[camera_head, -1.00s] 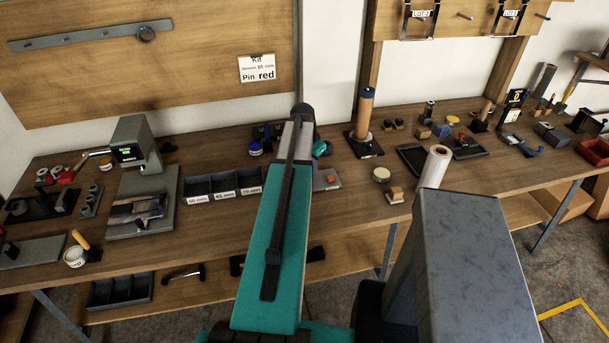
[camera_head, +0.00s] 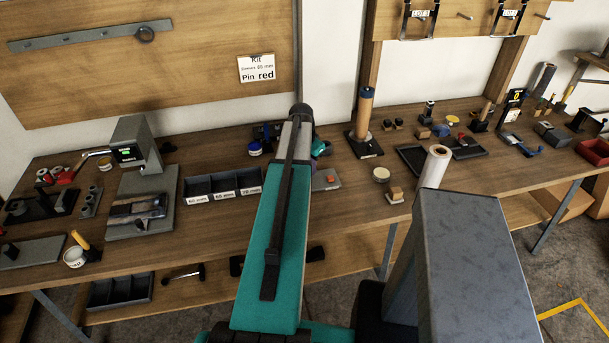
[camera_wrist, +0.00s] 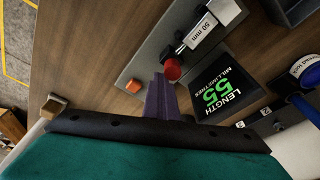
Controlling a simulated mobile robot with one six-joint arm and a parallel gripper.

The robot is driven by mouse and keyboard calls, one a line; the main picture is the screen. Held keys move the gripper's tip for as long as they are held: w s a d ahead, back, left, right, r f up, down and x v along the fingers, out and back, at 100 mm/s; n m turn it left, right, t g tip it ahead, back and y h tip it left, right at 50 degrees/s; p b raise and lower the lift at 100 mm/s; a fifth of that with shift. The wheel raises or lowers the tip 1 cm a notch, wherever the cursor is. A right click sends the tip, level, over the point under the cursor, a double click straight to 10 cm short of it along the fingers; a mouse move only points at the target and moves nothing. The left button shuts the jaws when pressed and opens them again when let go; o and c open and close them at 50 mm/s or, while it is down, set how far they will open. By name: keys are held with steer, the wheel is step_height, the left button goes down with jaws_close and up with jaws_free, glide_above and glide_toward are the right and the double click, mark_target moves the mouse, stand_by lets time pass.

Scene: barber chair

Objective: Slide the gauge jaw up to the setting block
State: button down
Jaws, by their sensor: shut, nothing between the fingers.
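In the wrist view, the gauge is a grey metal plate (camera_wrist: 150,60) with a dark slide and a red knob (camera_wrist: 172,69), which I take to be on the jaw. A block labelled 50 mm (camera_wrist: 198,34) stands beyond the knob, apparently the setting block.
An orange block (camera_wrist: 55,105) sits at the plate's near corner. In the head view, a three-compartment tray (camera_head: 222,183) and a grey press (camera_head: 136,150) stand left of my arm. A spindle (camera_head: 363,125) stands right.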

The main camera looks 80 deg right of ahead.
steer(key=shift+s+d, duration=0.1)
steer(key=shift+s, duration=0.1)
steer(key=shift+s+d, duration=0.1)
steer(key=shift+s, duration=0.15)
stand_by(0.4)
step_height(320, 180, up, 8)
steer(key=p, duration=0.4)
stand_by(0.8)
stand_by(0.3)
